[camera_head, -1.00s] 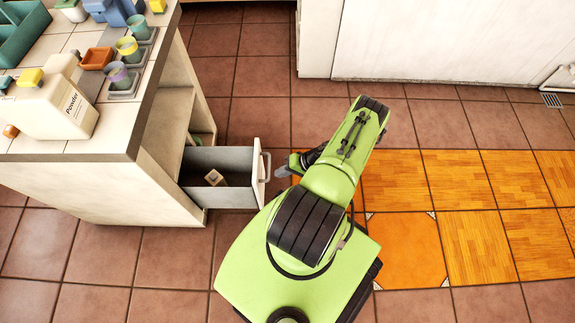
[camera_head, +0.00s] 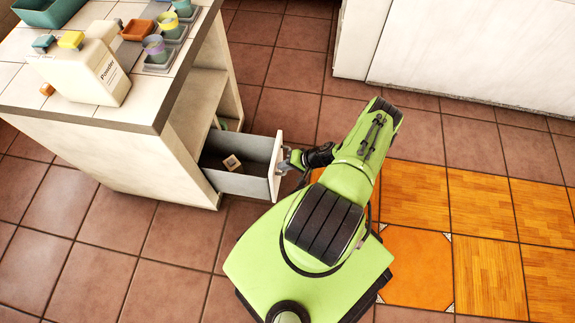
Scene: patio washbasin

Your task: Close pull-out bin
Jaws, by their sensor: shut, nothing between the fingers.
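The pull-out bin (camera_head: 238,183) is a grey open-topped drawer with a pale front panel (camera_head: 276,168) and a handle on its outer face. It sticks out from the right side of the tiled counter unit. My gripper (camera_head: 287,163) is at the outer face of the front panel, by the handle, shut and empty. The fingertips overlap the handle in this view, so I cannot tell whether they touch the panel.
The tiled counter (camera_head: 60,100) carries a powder box (camera_head: 100,72), several cups and small containers. Below it are open shelves (camera_head: 200,105). A white cabinet (camera_head: 470,50) stands at the back right. The tiled floor to the right is clear.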

